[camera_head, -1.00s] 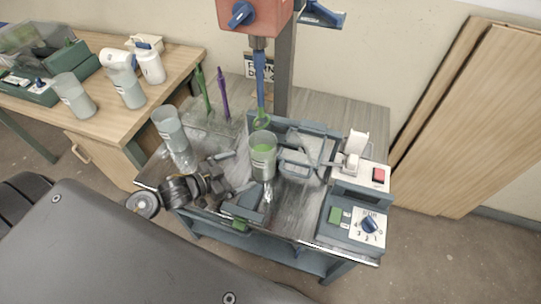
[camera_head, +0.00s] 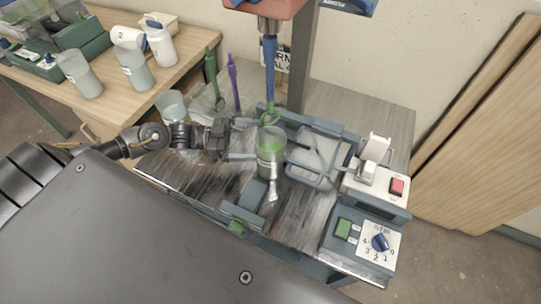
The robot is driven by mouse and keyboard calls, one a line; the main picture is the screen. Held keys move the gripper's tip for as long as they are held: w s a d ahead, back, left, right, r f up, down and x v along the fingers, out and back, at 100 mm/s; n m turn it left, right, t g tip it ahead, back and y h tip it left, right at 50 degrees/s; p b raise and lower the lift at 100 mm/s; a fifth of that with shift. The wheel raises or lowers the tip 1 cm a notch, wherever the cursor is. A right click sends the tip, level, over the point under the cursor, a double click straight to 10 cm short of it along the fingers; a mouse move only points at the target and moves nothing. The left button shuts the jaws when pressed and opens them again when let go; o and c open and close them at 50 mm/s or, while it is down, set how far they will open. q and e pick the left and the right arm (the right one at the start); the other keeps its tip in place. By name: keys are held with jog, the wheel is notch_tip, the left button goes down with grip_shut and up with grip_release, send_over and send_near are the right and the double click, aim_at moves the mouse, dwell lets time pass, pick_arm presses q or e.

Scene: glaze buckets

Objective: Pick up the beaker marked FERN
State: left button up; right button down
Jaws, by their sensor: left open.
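A clear beaker with green liquid (camera_head: 270,160) stands upright on the metal bench under the mixer. A small label shows on its side, but I cannot read it. My left gripper (camera_head: 250,140) is open and points right at this beaker. Its two fingers are apart, with their tips close to the beaker's left side; I cannot tell whether they touch it. A second beaker (camera_head: 171,103) with pale contents stands further left, partly hidden behind my left arm. Two more pale beakers (camera_head: 79,76) (camera_head: 136,68) stand on the wooden table. My right gripper is not in view.
The mixer's blue shaft (camera_head: 269,75) with its green head comes down at the beaker. A grey tray (camera_head: 313,165) and a control box (camera_head: 362,240) are to the right. A grey block (camera_head: 245,207) lies in front. Green and purple stirrers (camera_head: 233,80) stand behind.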

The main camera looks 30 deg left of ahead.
aim_at(270, 142)
pick_arm(q)
jog(key=x, duration=0.2)
jog(key=p+x, duration=0.1)
jog(key=x, duration=0.3)
jog(key=shift+s+d+f+p, duration=0.15)
jog(key=shift+s+f+p, duration=0.05)
jog(key=shift+f+p, duration=0.15)
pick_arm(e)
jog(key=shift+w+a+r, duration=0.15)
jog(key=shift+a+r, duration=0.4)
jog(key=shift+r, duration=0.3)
pick_arm(q)
jog(key=c, duration=2.1)
jog(key=shift+r, duration=0.1)
